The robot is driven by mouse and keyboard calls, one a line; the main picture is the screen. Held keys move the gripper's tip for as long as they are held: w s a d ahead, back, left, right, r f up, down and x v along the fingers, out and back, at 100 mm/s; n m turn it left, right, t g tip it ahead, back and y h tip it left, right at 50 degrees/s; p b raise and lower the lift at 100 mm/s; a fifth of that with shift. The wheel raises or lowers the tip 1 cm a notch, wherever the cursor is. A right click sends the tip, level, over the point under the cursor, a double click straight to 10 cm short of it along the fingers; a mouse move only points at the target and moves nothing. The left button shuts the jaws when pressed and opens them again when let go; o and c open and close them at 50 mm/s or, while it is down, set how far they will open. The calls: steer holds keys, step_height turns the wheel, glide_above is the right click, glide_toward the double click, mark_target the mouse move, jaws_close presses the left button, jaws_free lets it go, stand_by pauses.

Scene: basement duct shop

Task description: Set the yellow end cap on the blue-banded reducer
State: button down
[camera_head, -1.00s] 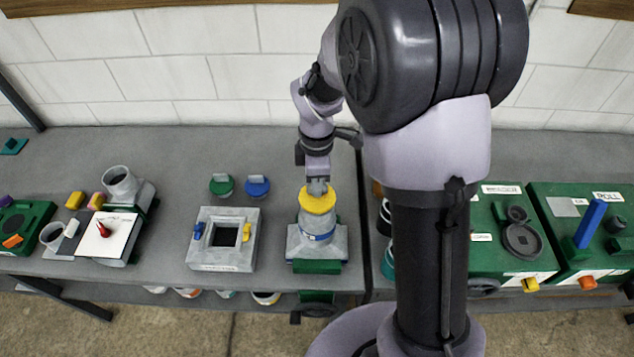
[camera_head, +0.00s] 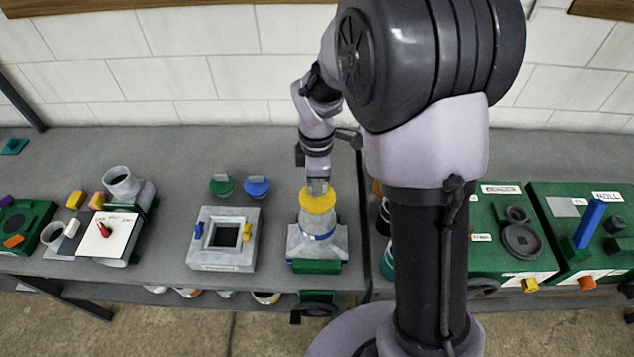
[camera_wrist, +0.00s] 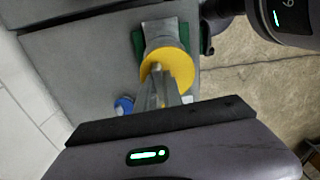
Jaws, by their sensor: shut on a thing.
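The yellow end cap (camera_head: 317,201) is a round disc at the top of the blue-banded reducer (camera_head: 318,246), a grey sheet-metal piece with a square base and a blue band on its neck. The reducer stands upright on a green block (camera_head: 317,267). My gripper (camera_head: 317,187) points down and is shut on the cap's upper side. In the wrist view, the cap (camera_wrist: 180,63) covers most of the reducer's top, with the grey reducer (camera_wrist: 158,30) showing behind it. I cannot tell whether the cap is fully seated on the rim.
A green cap (camera_head: 222,185) and a blue cap (camera_head: 256,187) lie to the left. A grey box with a square opening (camera_head: 205,258) stands in front of them. Green machines (camera_head: 512,258) are on the right. The back of the bench (camera_head: 200,145) is clear.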

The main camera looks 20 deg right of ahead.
steer(key=shift+f+b, duration=0.45)
steer(key=shift+f, duration=0.15)
steer(key=c, duration=1.8)
jaws_free()
steer(key=shift+o, duration=0.2)
step_height(320, 180, up, 11)
steer(key=p, duration=0.9)
steer(key=shift+r+p, duration=0.1)
steer(key=shift+p, duration=0.25)
